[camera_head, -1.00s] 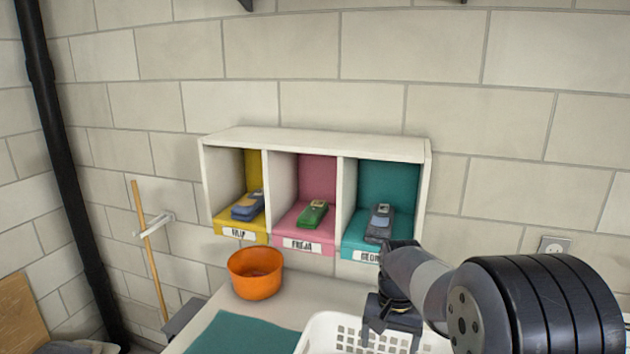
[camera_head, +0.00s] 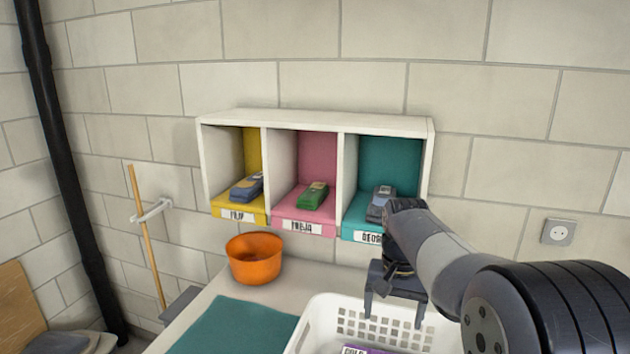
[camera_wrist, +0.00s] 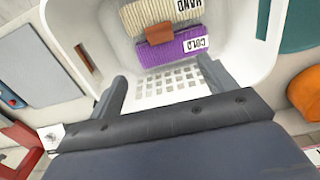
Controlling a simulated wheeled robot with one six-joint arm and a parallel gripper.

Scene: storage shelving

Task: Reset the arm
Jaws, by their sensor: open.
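My gripper (camera_head: 395,298) is open and empty, hanging over the far side of the white basket (camera_head: 418,307) in the head view. In the wrist view my gripper (camera_wrist: 160,92) shows its two fingers spread apart with nothing between them. Inside the basket, a purple item (camera_wrist: 172,48) labelled COLD and a beige one (camera_wrist: 150,14) labelled HAND lie beyond the fingers. A brown piece (camera_wrist: 159,33) sits at their border. The purple item shows only partly in the head view.
A white wall shelf (camera_head: 330,121) has yellow, pink and teal compartments, each holding a small folded item. My arm is close in front of the teal one. An orange pot (camera_head: 255,259) and a teal mat (camera_head: 235,330) are on the table, left of the basket.

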